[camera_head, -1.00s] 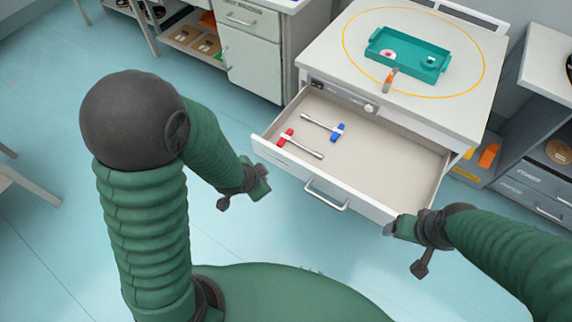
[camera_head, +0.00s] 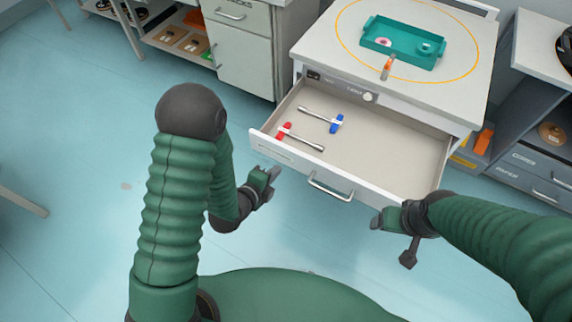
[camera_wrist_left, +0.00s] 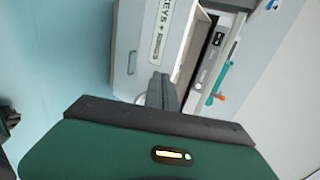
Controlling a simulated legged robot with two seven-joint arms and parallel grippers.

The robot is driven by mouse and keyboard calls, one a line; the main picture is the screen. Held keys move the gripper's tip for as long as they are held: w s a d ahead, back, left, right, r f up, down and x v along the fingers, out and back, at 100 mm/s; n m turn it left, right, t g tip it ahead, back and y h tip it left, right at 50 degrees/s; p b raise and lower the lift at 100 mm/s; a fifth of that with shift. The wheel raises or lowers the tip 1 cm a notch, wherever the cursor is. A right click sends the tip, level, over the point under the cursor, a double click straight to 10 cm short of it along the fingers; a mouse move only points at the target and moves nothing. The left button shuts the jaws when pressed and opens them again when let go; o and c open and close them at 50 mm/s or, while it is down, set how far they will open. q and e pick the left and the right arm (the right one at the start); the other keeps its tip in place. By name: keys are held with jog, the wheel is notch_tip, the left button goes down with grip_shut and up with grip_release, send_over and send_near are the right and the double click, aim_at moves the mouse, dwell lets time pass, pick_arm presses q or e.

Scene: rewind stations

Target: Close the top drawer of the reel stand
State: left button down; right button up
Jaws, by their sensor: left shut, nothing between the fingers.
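The top drawer (camera_head: 390,188) of the reel stand (camera_head: 315,55) is pulled well out. Its white front has a bar handle (camera_head: 330,188). Inside lie a tool with a red end (camera_head: 300,138) and one with a blue end (camera_head: 320,118). My left gripper (camera_head: 268,177) is shut and empty, just in front of the left part of the drawer front; I cannot tell whether it touches. In the left wrist view the shut fingers (camera_wrist_left: 159,90) overlap the labelled drawer front (camera_wrist_left: 150,45). My right gripper (camera_head: 380,220) is near the front's right end; its jaws are unclear.
A teal tray (camera_head: 402,45) with small items and an orange-handled tool (camera_head: 388,67) are on the stand's top. A cabinet (camera_head: 242,50) stands at the left, and a grey shelf unit (camera_head: 535,150) at the right.

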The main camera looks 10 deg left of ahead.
aim_at(291, 153)
pick_arm(q)
jog(key=w, duration=0.2)
jog(key=w+d+f, duration=0.1)
jog(key=w, duration=0.1)
jog(key=w+d, duration=0.1)
jog(key=w, duration=0.1)
jog(key=shift+f+b, duration=0.25)
jog(key=shift+b, duration=0.05)
jog(key=shift+w+d, duration=0.3)
jog(key=shift+w, duration=0.1)
jog(key=shift+a, duration=0.1)
jog(key=shift+w, duration=0.15)
